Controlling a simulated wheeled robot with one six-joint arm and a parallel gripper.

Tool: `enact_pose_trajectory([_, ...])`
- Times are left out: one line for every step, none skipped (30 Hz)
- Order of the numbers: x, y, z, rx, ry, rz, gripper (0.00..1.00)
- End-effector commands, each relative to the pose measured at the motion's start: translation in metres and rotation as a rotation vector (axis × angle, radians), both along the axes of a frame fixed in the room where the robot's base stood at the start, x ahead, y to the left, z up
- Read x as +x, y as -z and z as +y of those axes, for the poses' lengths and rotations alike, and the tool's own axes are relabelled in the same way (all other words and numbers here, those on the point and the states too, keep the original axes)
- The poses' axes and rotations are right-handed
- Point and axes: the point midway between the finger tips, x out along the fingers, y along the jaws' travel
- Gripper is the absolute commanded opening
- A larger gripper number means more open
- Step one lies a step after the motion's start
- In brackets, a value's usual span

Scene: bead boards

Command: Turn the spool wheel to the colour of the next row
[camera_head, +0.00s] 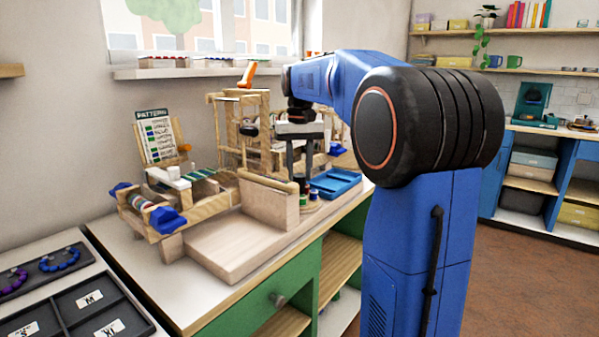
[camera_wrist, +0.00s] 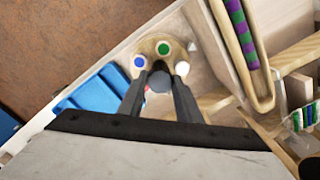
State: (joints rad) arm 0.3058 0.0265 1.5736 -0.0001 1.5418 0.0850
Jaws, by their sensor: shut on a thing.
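The spool wheel (camera_wrist: 152,42) is a round wooden disc with coloured spools. In the wrist view a green spool (camera_wrist: 163,48) is at the far side, a blue one (camera_wrist: 139,62) at the left, a white one (camera_wrist: 182,68) at the right. A red one is mostly hidden by my finger. My gripper (camera_wrist: 159,72) is shut on the grey centre knob (camera_wrist: 159,83). In the head view my gripper (camera_head: 303,182) points down over the wheel (camera_head: 311,208), which is partly hidden.
A blue tray (camera_head: 335,183) lies right beside the wheel. A wooden block (camera_head: 268,203) stands close on its left. A wooden frame with an orange lever (camera_head: 247,74) rises behind. A bead loom with blue knobs (camera_head: 166,219) sits at the left. Dark trays (camera_head: 75,310) are front left.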

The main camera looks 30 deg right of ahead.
Motion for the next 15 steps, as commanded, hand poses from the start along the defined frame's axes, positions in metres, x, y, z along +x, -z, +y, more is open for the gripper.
enact_pose_trajectory([0.0004,-0.0006,-0.0002,-0.001,0.041,-0.002,0.09])
enact_pose_trajectory([0.0004,-0.0006,-0.0002,-0.001,0.070,-0.002,0.09])
enact_pose_trajectory([0.0004,-0.0005,-0.0002,-0.001,0.108,-0.002,0.09])
enact_pose_trajectory([0.0004,-0.0005,-0.0002,-0.001,0.136,-0.002,0.09])
enact_pose_trajectory([0.0004,-0.0006,-0.0002,-0.001,0.165,-0.002,0.09])
enact_pose_trajectory([0.0004,-0.0006,-0.0002,-0.001,0.202,-0.002,0.09])
enact_pose_trajectory([0.0004,-0.0006,-0.0002,-0.001,0.231,-0.002,0.09])
enact_pose_trajectory([0.0004,-0.0006,-0.0002,-0.001,0.260,-0.002,0.09])
enact_pose_trajectory([0.0005,-0.0006,-0.0002,-0.001,0.297,-0.002,0.09])
enact_pose_trajectory([0.0005,-0.0006,-0.0002,-0.001,0.326,-0.002,0.09])
enact_pose_trajectory([0.0005,-0.0006,-0.0002,-0.001,0.355,-0.002,0.09])
enact_pose_trajectory([0.0005,-0.0006,-0.0002,0.000,0.392,-0.002,0.09])
enact_pose_trajectory([0.0005,-0.0006,-0.0002,0.000,0.421,-0.002,0.09])
enact_pose_trajectory([0.0005,-0.0006,-0.0002,0.000,0.449,-0.002,0.09])
enact_pose_trajectory([0.0005,-0.0006,-0.0002,0.000,0.487,-0.002,0.09])
